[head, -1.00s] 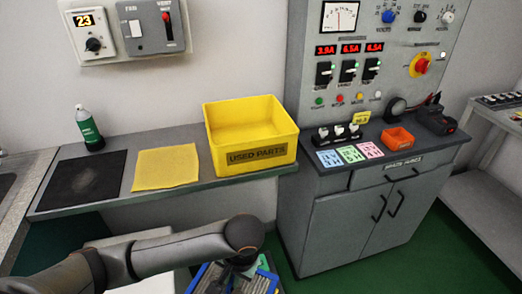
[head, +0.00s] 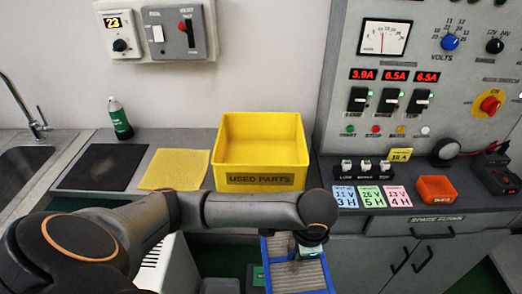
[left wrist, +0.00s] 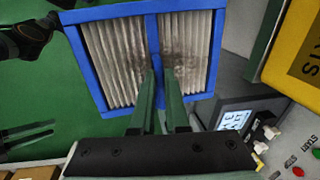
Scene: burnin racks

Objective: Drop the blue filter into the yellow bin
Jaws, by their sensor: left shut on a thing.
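The blue-framed filter (head: 312,272) with grey pleats is at the bottom of the head view, in front of the bench and below the yellow bin. It also fills the upper middle of the left wrist view (left wrist: 186,45), with a dark stain on its pleats. My left gripper (head: 308,242) is shut on the filter's central blue bar; its green fingers (left wrist: 160,80) show in the left wrist view. The yellow bin (head: 262,180), labelled USED PARTS, stands on the bench with its top open. Its corner shows in the left wrist view (left wrist: 296,50).
Left of the bin are a yellow cloth (head: 175,170), a black mat (head: 103,167), a green bottle (head: 120,120) and a sink (head: 22,168). On the right, a control panel (head: 375,75) rises above a counter with coloured cards (head: 371,196) and an orange tray (head: 436,189).

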